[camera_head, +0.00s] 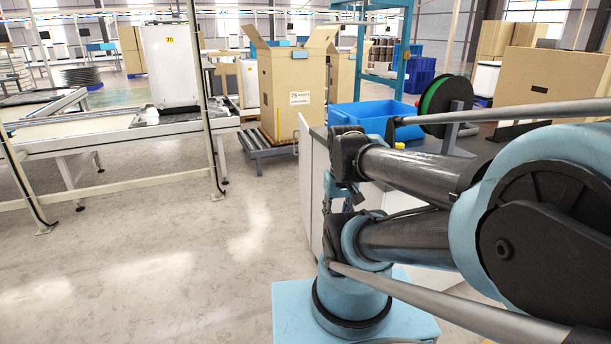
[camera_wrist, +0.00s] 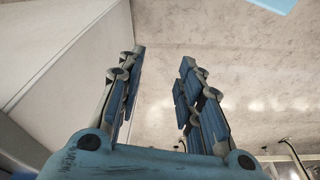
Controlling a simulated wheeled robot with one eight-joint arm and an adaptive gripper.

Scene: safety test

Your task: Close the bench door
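The bench stands at the right in the head view, with a white side panel (camera_head: 311,185) and a grey top, partly hidden behind my arm. I cannot tell in the head view which panel is the door or how far it stands open. In the wrist view, a large white panel (camera_wrist: 65,50) fills the left side, beside my gripper; it may be the bench door. My gripper (camera_wrist: 162,55) is open and empty, its two blue-padded fingers apart with floor showing between them. No contact with the panel is visible. In the head view I cannot make out the fingers.
A blue bin (camera_head: 372,116) and a spool with a green rim (camera_head: 434,105) sit on the bench. An open cardboard box (camera_head: 291,90) stands on a low roller stand behind it. A conveyor (camera_head: 110,138) is at the left. The floor (camera_head: 180,250) between is clear.

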